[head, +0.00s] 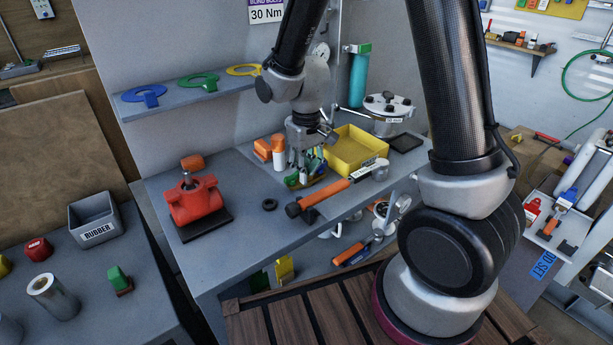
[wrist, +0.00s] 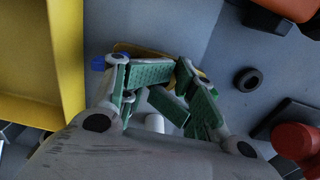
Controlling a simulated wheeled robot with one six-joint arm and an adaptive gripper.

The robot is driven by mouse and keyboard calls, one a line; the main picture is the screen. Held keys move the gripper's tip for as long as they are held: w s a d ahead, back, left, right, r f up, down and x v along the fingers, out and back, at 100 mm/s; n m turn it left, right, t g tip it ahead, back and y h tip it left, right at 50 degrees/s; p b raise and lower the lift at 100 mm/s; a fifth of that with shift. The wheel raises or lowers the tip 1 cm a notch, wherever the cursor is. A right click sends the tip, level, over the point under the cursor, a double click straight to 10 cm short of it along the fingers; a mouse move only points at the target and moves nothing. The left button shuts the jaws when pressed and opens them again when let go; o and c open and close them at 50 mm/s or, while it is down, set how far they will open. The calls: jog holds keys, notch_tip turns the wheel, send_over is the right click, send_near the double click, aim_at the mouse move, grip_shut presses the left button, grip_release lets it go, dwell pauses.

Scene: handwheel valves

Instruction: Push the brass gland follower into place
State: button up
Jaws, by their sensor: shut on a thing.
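A red valve body (head: 194,202) with a grey upright stem stands on a dark base on the grey bench. Part of it shows at lower right in the wrist view (wrist: 298,142). My gripper (head: 303,172) points down low over the bench, right of the valve. In the wrist view its green-padded fingers (wrist: 168,82) are close together. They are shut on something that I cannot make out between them. A tan, brass-like edge (wrist: 142,50) shows behind the fingertips; I cannot tell whether it is the gland follower or a holder.
A black ring (head: 269,204) lies between valve and gripper. An orange-handled hammer (head: 325,196) lies along the bench front. A yellow tray (head: 355,150) stands right of the gripper, orange and white containers (head: 270,150) behind it. A shelf (head: 185,92) juts out above.

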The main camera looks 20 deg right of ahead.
jog(key=shift+r, duration=3)
jog(key=shift+o, duration=1.4)
grip_shut()
